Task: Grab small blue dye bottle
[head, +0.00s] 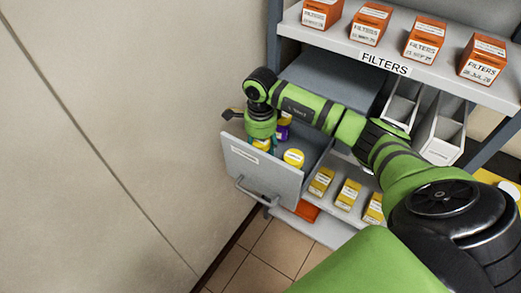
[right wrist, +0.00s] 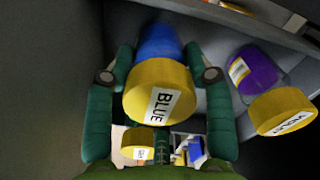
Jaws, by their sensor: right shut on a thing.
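The small blue dye bottle (right wrist: 158,45) has a blue body and a yellow cap labelled BLUE. In the right wrist view it sits between the two green fingers of my right gripper (right wrist: 161,62), which is shut on it. In the head view my right arm reaches in from the right, and its gripper points down into the open drawer (head: 265,168). The gripper and arm hide most of the bottle there. My left gripper is not in view.
A violet bottle (right wrist: 257,70) with a yellow cap stands close beside the gripper. Another yellow-capped container (right wrist: 138,143) is in the drawer. Orange filter boxes (head: 370,24) line the shelf above; yellow boxes (head: 347,194) stand on a lower shelf. A wall (head: 130,130) is at left.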

